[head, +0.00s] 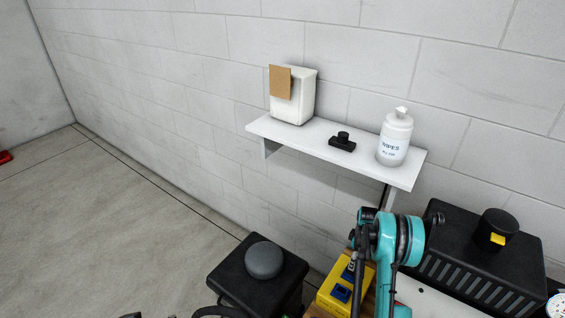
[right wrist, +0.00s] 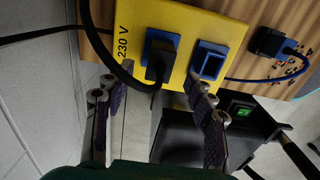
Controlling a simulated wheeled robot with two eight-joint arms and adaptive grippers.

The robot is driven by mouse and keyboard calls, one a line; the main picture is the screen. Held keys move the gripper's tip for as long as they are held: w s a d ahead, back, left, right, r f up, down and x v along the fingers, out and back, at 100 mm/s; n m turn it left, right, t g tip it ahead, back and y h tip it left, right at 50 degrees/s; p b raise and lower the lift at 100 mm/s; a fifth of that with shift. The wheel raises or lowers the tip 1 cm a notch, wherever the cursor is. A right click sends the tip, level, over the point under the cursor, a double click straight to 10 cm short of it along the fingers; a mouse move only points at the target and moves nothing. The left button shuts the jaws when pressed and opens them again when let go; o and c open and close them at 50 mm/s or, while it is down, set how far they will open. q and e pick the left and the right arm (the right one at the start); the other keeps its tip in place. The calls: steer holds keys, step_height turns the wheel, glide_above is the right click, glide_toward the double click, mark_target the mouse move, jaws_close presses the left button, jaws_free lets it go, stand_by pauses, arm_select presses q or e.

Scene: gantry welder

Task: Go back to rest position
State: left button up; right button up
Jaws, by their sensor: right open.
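My right gripper (right wrist: 153,98) is open and empty in the right wrist view, with its fingers on both sides of the picture. In front of it is the yellow box marked 230 V (right wrist: 195,25), which also shows in the head view (head: 329,303). A black plug (right wrist: 159,62) with a cable sits at the box's left blue socket. The right blue socket (right wrist: 209,63) has no plug in it. In the head view my teal right arm stands beside the yellow box, and its fingers are not clear there.
A white shelf (head: 288,134) on the block wall holds a white dispenser (head: 303,100), a small black object (head: 342,143) and a wipes bottle (head: 394,140). A black vented unit (head: 475,265) stands at right. A black stool-like block (head: 236,281) carries a grey dome (head: 264,260).

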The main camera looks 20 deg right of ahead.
steer(key=s+a+r+m+t, duration=0.2)
steer(key=a+r, duration=0.6)
steer(key=r, duration=0.6)
steer(key=s+a+r+m+t, duration=0.1)
steer(key=s+a+r+m, duration=0.1)
steer(key=a+r, duration=0.95)
steer(key=s+a+r+m+t, duration=0.1)
steer(key=s+a+r, duration=0.3)
steer(key=s, duration=0.4)
steer(key=s+a+r+m+t, duration=0.2)
steer(key=s+a, duration=0.4)
steer(key=s, duration=0.3)
steer(key=shift+s+a+r+m+t, duration=0.3)
steer(key=shift+r+t, duration=0.2)
steer(key=shift+r, duration=0.35)
steer(key=shift+s+a+f, duration=0.1)
steer(key=shift+s+a, duration=0.05)
steer(key=c, duration=0.5)
